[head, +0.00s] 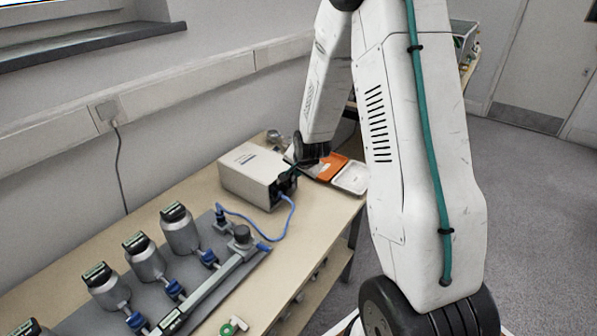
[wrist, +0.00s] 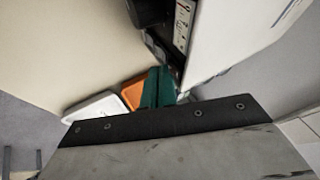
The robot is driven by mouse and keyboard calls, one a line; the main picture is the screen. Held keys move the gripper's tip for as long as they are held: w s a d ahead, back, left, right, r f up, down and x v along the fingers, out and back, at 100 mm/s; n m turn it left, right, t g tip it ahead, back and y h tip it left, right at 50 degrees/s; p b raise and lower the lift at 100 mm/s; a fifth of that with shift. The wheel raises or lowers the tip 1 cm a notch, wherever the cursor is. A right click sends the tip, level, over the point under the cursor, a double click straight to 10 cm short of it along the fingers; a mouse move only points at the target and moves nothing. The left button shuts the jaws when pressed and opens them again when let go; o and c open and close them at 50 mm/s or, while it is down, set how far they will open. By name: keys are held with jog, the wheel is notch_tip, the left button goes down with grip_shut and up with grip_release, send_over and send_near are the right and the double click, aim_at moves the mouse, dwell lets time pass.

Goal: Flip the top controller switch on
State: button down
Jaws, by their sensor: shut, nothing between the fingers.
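The controller (head: 250,170) is a white box on the wooden bench in the head view, its dark front panel facing right. In the wrist view its white casing (wrist: 240,40) fills the upper right, with a labelled panel strip (wrist: 183,22) along its edge. My gripper (wrist: 158,86) shows teal fingers, shut and empty, close beside the panel's lower end.
A blue cable (head: 289,215) runs from the controller to a grey plate (head: 215,300) with several metal cylinders. An orange tray (head: 331,168) and a white tray (head: 351,179) lie just behind and right of my gripper. The wall is behind the bench.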

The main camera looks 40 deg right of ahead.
jog(key=shift+w+a+f, duration=0.1)
jog(key=shift+w, duration=0.15)
jog(key=shift+r, duration=0.85)
